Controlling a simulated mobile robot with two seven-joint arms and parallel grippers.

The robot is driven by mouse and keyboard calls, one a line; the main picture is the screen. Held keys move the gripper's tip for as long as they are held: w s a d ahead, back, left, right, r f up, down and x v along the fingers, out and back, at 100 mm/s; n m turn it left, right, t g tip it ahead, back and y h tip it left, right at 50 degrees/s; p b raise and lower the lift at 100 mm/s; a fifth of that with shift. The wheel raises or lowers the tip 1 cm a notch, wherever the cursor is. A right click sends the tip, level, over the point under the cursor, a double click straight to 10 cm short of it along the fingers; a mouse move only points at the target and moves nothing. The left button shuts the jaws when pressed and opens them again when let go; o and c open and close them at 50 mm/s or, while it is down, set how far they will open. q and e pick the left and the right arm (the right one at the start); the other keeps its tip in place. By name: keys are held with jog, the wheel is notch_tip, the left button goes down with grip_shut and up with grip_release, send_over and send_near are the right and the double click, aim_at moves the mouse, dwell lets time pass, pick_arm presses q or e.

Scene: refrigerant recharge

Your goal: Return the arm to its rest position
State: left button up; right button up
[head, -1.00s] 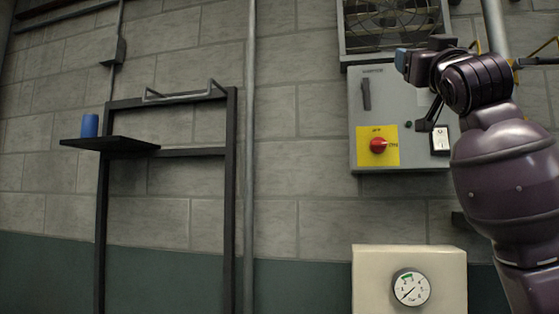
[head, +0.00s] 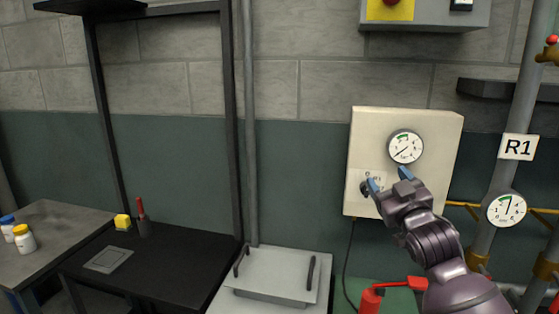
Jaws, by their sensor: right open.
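My right gripper (head: 388,184) is in front of the lower part of the cream gauge box (head: 437,126) on the wall. Its blue-tipped fingers are apart and nothing shows between them. A small dark knob or switch on the box lies close by the left finger; I cannot tell whether they touch. The box's round dial (head: 405,147) shows above the gripper. My purple right arm comes up from the lower right and hides part of what is behind it. My left gripper is not in view.
A pipe labelled R1 (head: 517,147) with a pressure gauge (head: 506,209) stands at the right. A black bench (head: 180,262) and a metal lid with handles (head: 275,275) are at lower left.

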jog(key=s+d+f+m+g+h, duration=0.1)
jog(key=s+f+g, duration=0.1)
jog(key=s+f, duration=0.75)
jog(key=s+d+f+m+g+h, duration=0.15)
jog(key=s+f, duration=0.35)
jog(key=f, duration=0.9)
jog(key=s+f+m+g+h, duration=0.1)
jog(key=s+f+g, duration=0.2)
jog(key=s+f, duration=0.65)
jog(key=s+d+f+m+g, duration=0.1)
jog(key=s+f+g, duration=0.2)
jog(key=s+f, duration=0.6)
jog(key=shift+s+d+f, duration=0.3)
jog(key=shift+s+f, duration=0.1)
jog(key=shift+f, duration=0.25)
jog(key=shift+m+h, duration=0.25)
